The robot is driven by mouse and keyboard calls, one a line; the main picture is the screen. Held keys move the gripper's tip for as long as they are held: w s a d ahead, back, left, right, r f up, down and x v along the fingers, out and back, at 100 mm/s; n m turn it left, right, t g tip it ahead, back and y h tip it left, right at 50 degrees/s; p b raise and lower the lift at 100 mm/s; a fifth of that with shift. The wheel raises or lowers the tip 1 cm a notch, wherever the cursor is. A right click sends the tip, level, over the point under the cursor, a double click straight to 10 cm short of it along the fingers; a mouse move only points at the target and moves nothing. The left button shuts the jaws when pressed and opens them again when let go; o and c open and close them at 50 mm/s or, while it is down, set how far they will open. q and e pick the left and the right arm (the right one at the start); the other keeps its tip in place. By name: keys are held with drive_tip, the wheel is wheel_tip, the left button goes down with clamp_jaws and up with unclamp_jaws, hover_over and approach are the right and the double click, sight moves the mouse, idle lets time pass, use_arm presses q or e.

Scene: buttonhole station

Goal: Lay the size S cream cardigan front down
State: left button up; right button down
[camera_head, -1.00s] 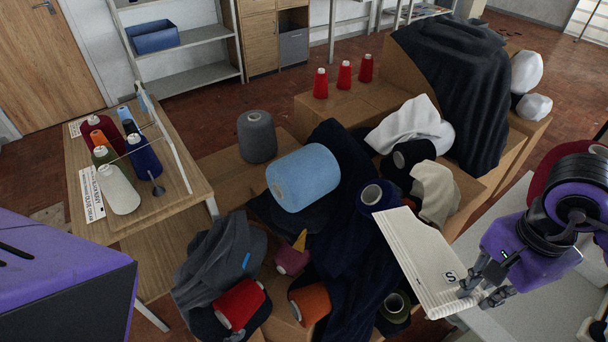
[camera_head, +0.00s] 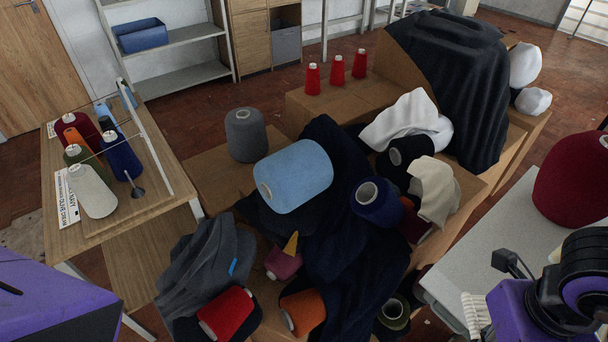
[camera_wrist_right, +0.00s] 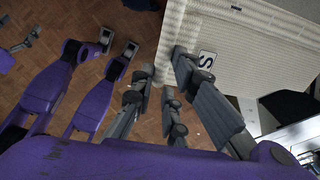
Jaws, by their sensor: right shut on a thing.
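The cream cardigan (camera_wrist_right: 235,45) is a ribbed, folded-looking piece with a white square label marked S (camera_wrist_right: 206,59) facing the camera in the right wrist view. My right gripper (camera_wrist_right: 163,72) is shut on the cardigan's lower-left edge there, and the cardigan hangs over the wooden floor. In the head view only a small ribbed cream part (camera_head: 475,313) shows at the lower right, beside my purple right wrist, which hides the fingers. The rest of the cardigan is out of that view. My left gripper is not seen; only a purple left arm part shows at the lower left.
A pale grey table (camera_head: 470,255) stands at the right with a large dark red cone (camera_head: 573,185) on it. Cardboard boxes (camera_head: 205,165) in the middle carry dark cloths and several yarn cones. A wooden table (camera_head: 75,235) with cones stands at the left.

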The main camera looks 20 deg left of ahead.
sight(482, 302)
drive_tip(key=shift+f, duration=0.15)
drive_tip(key=w+f+b, duration=0.1)
drive_tip(key=w+b, duration=0.1)
drive_tip(key=b, duration=0.4)
drive_tip(key=shift+d+f+m, duration=0.15)
drive_tip(key=shift+f+m, duration=0.15)
drive_tip(key=shift+f, duration=0.1)
drive_tip(key=w, duration=0.2)
drive_tip(key=w+f, duration=0.1)
drive_tip(key=w, duration=0.2)
drive_tip(key=w+f, duration=0.1)
drive_tip(key=w, duration=0.1)
drive_tip(key=shift+w+d+f+b, duration=0.2)
drive_tip(key=shift+w+f+b, duration=0.05)
drive_tip(key=shift+w+b, duration=0.1)
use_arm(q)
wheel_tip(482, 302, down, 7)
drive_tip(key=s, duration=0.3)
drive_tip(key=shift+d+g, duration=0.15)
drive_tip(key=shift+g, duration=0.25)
use_arm(e)
drive_tip(key=w+f, duration=0.4)
drive_tip(key=f, duration=0.4)
drive_tip(key=shift+d+f, duration=0.2)
drive_tip(key=shift+f, duration=0.05)
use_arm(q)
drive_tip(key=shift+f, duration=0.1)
use_arm(e)
drive_tip(key=shift+w, duration=0.1)
